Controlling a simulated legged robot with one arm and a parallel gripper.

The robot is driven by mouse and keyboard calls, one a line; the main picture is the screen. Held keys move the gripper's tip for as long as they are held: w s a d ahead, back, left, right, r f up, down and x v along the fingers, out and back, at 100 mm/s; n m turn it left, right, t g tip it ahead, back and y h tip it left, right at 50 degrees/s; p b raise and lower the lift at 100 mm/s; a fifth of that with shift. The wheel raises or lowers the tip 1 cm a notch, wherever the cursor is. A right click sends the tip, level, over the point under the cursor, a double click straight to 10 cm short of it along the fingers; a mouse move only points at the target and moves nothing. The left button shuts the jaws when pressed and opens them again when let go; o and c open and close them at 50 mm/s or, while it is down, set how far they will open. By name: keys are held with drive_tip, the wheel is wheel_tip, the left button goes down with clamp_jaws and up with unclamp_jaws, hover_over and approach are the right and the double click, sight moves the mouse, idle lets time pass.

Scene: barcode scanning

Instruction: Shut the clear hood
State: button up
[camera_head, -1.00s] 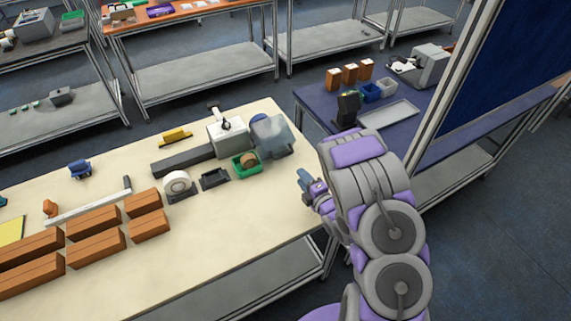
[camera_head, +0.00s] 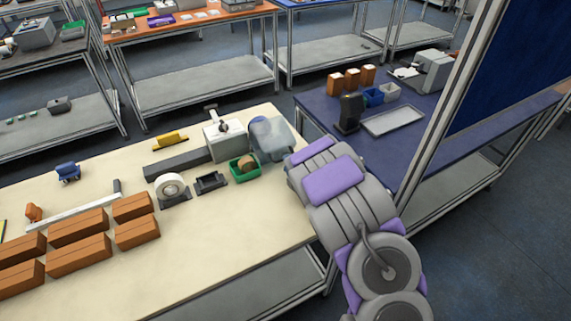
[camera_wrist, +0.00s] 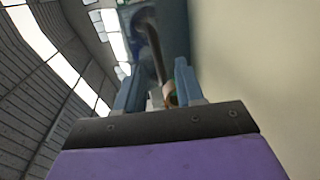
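The clear hood (camera_head: 270,139) is a translucent, rounded cover at the right end of the white and dark grey machine (camera_head: 222,141) on the cream table. It looks swung out to the right of the white body; its exact angle is hard to tell. My gripper is hidden behind my arm in the head view, just right of the hood. In the wrist view my gripper (camera_wrist: 157,82) shows two blue fingers apart, with no object clearly held. A dark curved bar and a tan round thing show beyond the fingers. Contact with the hood cannot be told.
A green bin (camera_head: 244,169) with a brown roll, a black tray (camera_head: 210,182) and a white tape roll (camera_head: 171,187) stand in front of the machine. Brown boxes (camera_head: 80,256) fill the table's left front. The table's front right is clear. A blue table (camera_head: 420,128) stands at right.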

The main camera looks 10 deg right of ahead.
sight(274, 145)
drive_tip(key=shift+x, duration=1.55)
drive_tip(key=shift+c, duration=0.2)
clamp_jaws()
drive_tip(key=shift+s, duration=0.1)
